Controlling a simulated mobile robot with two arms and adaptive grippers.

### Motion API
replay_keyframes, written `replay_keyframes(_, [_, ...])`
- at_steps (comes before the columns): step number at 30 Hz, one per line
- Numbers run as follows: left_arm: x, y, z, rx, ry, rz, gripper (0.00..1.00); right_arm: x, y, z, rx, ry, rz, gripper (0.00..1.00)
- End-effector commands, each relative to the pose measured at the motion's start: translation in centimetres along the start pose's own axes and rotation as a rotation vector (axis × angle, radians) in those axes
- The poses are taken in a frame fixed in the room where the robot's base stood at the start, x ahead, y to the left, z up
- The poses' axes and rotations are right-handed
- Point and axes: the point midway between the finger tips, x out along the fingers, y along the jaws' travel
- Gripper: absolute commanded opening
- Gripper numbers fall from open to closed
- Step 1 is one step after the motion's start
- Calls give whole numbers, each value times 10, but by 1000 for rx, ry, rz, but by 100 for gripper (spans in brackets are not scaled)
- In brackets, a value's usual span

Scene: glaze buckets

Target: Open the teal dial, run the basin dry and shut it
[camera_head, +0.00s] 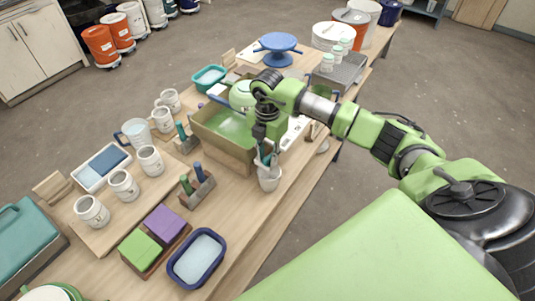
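The basin (209,144) is a tan, box-like container on the table with green liquid showing in it. My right gripper (266,158) points down at the basin's right front corner, its arm coming in from the right. A small teal patch shows around its fingers; I cannot tell whether this is the dial, and the dial's setting is hidden. A small white bucket (268,183) stands right below the gripper. The fingers are too small and covered to tell open from shut. My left gripper is not in view.
White mugs (123,184) and a blue-and-white tray (102,167) stand left of the basin. Purple and green blocks (160,225) and a navy tub (197,259) are nearer. A blue turntable (278,47) stands behind. Some bare tabletop lies at the front edge.

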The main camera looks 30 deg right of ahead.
Motion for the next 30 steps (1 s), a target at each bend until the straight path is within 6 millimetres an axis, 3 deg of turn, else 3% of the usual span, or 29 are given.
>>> replay_keyframes(1, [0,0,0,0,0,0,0,0,0,0,0,0,0,9])
replay_keyframes(2, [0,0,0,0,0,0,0,0,0,0,0,0,0,2])
replay_keyframes(3, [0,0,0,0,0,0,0,0,0,0,0,0,0,0])
replay_keyframes(17, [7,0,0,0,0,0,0,0,1,1,-59,0,3,0])
replay_keyframes(30, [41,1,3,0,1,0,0,2,0,1,-403,-3,3,0])
